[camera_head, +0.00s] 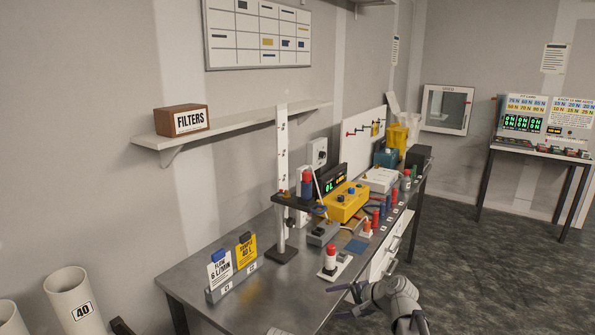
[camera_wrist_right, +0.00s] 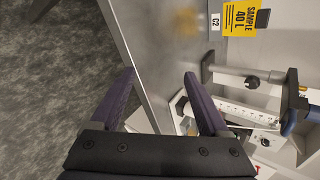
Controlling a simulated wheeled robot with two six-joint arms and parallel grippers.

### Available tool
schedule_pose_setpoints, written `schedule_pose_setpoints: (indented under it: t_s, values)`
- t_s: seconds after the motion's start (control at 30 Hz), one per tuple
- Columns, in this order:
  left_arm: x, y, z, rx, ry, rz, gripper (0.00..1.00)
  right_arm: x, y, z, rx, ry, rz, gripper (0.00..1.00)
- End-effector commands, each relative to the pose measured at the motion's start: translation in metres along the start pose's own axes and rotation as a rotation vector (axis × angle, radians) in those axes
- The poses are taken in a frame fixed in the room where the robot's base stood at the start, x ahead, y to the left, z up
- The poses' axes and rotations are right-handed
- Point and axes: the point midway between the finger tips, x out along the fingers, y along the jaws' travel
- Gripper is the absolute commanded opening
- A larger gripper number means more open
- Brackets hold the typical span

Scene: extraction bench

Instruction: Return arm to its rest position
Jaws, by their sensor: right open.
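My right gripper (camera_head: 343,300) is at the front edge of the bench (camera_head: 277,308) in the head view, with my right arm coming up from the bottom edge. Its two purple fingers are spread apart and nothing is between them. In the right wrist view the open gripper (camera_wrist_right: 160,88) spans the bench edge (camera_wrist_right: 124,50), with the floor to the left and the bench top to the right. My left gripper is not in view.
A white-based device with a red top (camera_head: 331,262) stands near the right gripper. The card holder (camera_head: 233,281) holds white and yellow cards. A vertical stand (camera_head: 282,180) rises behind. The bench's front left top is mostly bare. Open floor (camera_head: 470,270) lies right.

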Motion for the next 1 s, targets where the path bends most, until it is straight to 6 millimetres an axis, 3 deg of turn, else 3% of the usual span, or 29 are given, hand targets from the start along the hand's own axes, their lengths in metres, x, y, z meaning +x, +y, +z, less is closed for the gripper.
schedule_pose_setpoints:
  t_s: [0.1,0.27,0.4,0.53,0.7,1.0]
  values:
    - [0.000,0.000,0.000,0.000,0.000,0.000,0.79,-0.005,0.045,0.028,-0.204,-0.005,0.164,0.79]
    - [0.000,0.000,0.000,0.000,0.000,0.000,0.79,-0.025,0.113,0.056,-0.520,-0.039,0.440,0.79]
    - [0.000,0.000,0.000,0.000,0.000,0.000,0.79,-0.054,0.163,0.069,-0.754,-0.094,0.673,0.79]
    - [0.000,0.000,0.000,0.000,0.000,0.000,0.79,-0.086,0.199,0.077,-0.929,-0.159,0.871,0.79]
    - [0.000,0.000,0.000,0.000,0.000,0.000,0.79,-0.065,0.192,0.119,-1.032,-0.241,0.913,0.79]
    - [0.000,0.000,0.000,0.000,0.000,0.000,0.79,-0.050,0.194,0.181,-1.176,-0.346,0.980,0.79]
